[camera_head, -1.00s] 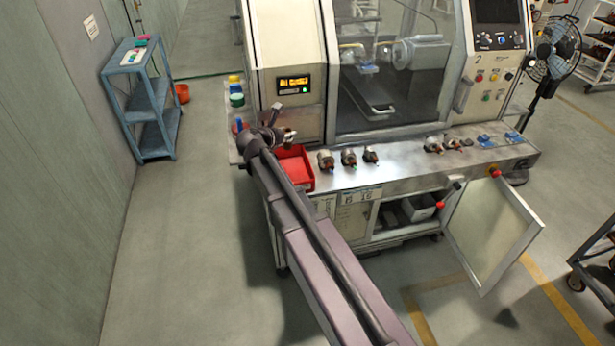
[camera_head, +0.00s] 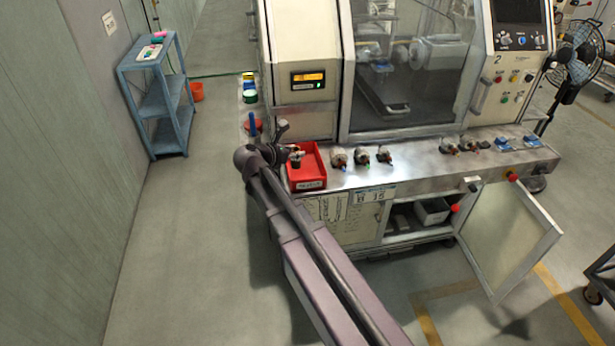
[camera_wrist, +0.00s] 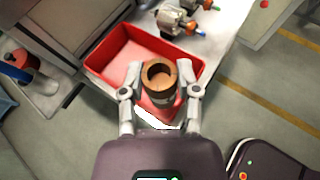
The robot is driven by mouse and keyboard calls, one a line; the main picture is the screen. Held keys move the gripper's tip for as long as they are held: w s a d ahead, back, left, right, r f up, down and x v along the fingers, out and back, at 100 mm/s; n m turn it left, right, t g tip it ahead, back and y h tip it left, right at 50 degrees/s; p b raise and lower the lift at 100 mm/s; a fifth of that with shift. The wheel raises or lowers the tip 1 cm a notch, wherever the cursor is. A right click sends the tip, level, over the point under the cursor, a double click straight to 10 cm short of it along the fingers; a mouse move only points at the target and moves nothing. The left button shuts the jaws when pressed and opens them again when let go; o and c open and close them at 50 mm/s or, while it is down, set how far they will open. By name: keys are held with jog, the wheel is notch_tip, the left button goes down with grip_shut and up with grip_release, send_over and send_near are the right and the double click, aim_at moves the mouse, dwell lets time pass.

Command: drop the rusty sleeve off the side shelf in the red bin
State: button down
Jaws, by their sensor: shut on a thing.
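The rusty sleeve is a short brown ring (camera_wrist: 160,76) with an open bore, seen from above in the wrist view. My gripper (camera_wrist: 160,90) is shut on it, one finger on each side. In the wrist view the sleeve overlaps the near part of the red bin (camera_wrist: 109,48); its height above the bin is hard to tell. In the head view my gripper (camera_head: 294,156) is at the left side of the red bin (camera_head: 309,184), which stands on the machine's bench and looks empty. The sleeve is too small to make out clearly there.
Several small armatures (camera_head: 362,156) stand in a row right of the bin. A blue side shelf (camera_head: 155,95) stands against the left wall. Coloured round containers (camera_head: 249,92) and a blue-handled item (camera_head: 252,124) sit at the bench's left end. The cabinet door (camera_head: 510,235) hangs open.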

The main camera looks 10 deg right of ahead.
jog(key=s+a+f+m+g+h+b, duration=0.1)
jog(key=s+a+f+b, duration=0.1)
jog(key=s, duration=0.4)
jog(key=shift+s+a+f, duration=0.2)
jog(key=shift+s+a, duration=0.15)
jog(key=shift+a, duration=0.05)
jog(key=w+d, duration=0.3)
jog(key=w, duration=0.3)
jog(key=w+d+f+b, duration=0.1)
jog(key=w+d, duration=0.2)
jog(key=w, duration=0.4)
jog(key=shift+w+f, duration=0.2)
jog(key=shift+w, duration=0.05)
jog(key=shift+w+d+f+b, duration=0.1)
jog(key=shift+w+f+b, duration=0.1)
jog(key=shift+f+b, duration=0.45)
jog(key=shift+w+d+f+b, duration=0.1)
jog(key=shift+w+f+b, duration=0.1)
jog(key=shift+f+b, duration=0.45)
jog(key=shift+w+d+f+b, duration=0.1)
jog(key=shift+w+f+b, duration=0.1)
jog(key=shift+f+b, duration=0.4)
